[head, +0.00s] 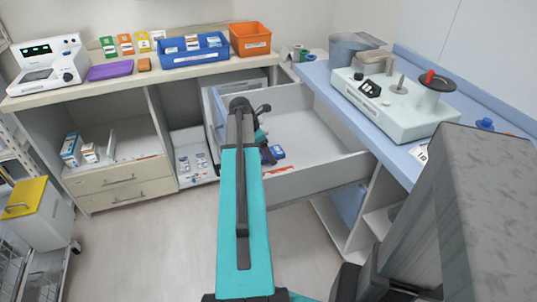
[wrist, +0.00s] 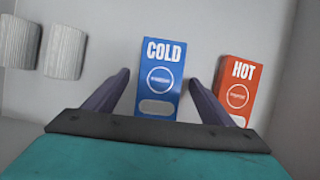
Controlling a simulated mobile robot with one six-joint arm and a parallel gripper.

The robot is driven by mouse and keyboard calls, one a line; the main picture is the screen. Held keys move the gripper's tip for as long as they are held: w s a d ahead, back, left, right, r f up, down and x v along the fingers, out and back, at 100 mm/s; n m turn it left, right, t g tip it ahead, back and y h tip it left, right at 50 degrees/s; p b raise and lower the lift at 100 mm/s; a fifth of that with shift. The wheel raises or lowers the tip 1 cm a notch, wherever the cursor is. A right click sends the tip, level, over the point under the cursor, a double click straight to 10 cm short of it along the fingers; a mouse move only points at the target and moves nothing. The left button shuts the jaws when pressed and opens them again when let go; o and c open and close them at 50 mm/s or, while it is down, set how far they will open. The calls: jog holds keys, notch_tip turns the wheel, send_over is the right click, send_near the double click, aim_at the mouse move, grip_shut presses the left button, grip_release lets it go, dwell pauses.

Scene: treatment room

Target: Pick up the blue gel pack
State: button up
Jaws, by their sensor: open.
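The blue gel pack (wrist: 162,72), marked COLD, lies on the pale floor of an open drawer in the wrist view. In the head view it (head: 278,152) shows in part beside my gripper. My gripper (wrist: 157,79) is open and empty, with its two dark purple fingers to the left and right of the pack's near half. I cannot tell how far above the drawer floor the fingertips are.
A red pack (wrist: 236,90), marked HOT, lies just right of the right finger. Two whitish ribbed rolls (wrist: 65,52) lie to the left. The open drawer (head: 318,178) has raised walls around my gripper. A blue worktop (head: 395,138) with a white machine (head: 395,105) stands at right.

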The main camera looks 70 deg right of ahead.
dwell(0.4)
jog(key=c, duration=1.3)
jog(key=shift+o, duration=0.2)
jog(key=shift+r, duration=0.1)
notch_tip(320, 180, up, 10)
